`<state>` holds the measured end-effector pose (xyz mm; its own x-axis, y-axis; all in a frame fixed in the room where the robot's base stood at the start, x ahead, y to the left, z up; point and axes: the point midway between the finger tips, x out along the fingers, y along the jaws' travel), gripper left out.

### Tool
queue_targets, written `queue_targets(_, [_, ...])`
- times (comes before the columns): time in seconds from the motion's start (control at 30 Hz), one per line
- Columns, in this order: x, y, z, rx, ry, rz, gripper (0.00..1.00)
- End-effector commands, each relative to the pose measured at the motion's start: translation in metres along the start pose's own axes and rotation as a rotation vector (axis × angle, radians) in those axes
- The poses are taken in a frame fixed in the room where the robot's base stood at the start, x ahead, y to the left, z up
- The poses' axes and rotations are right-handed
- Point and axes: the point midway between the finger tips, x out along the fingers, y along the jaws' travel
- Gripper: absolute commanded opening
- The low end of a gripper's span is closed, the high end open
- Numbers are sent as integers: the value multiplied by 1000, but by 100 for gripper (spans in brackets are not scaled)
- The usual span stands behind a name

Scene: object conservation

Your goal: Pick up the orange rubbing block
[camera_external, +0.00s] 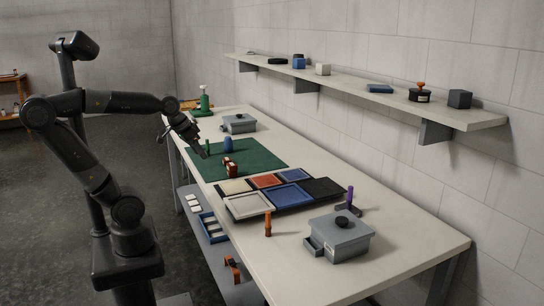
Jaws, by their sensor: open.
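My gripper (203,153) is at the end of my bent arm, above the left part of the green mat (262,158). It is small and dark here; its jaws are open, with nothing seen between them. No thing is plainly a rubbing block. Candidates by colour are a red-orange and white piece (230,168) on the mat, just right of and below my gripper in the picture, an upright orange-brown peg-like piece (268,224) at the table's front edge, and an orange piece (233,269) on the lower shelf. A green upright piece (207,146) and a blue one (228,145) stand close to my gripper.
A tray of coloured panels (234,206) lies mid-table. A grey lidded box (340,240) stands at the near end, another (239,123) at the far end. A purple-topped tool (349,199) stands behind the tray. A wall shelf (400,98) holds small items. The table's near right is clear.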

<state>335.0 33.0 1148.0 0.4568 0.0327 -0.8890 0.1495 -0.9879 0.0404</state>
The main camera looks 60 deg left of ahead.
Motion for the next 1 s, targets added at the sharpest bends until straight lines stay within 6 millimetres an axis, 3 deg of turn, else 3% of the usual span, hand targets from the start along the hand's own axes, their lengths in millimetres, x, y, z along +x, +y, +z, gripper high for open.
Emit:
queue_targets(0.03, [2, -11, -19, -49, -8, -14, 53])
queue_targets(0.2, [10, -55, -76, -214, -20, -63, 53])
queue_targets(0.37, [23, -107, -122, -369, -29, -116, 53])
queue_targets(0.5, [37, -161, -155, -499, -33, -169, 53])
queue_targets(0.73, [66, -262, -191, -707, -37, -267, 53])
queue_targets(1.0, [104, -395, -198, -931, -41, -398, 53])
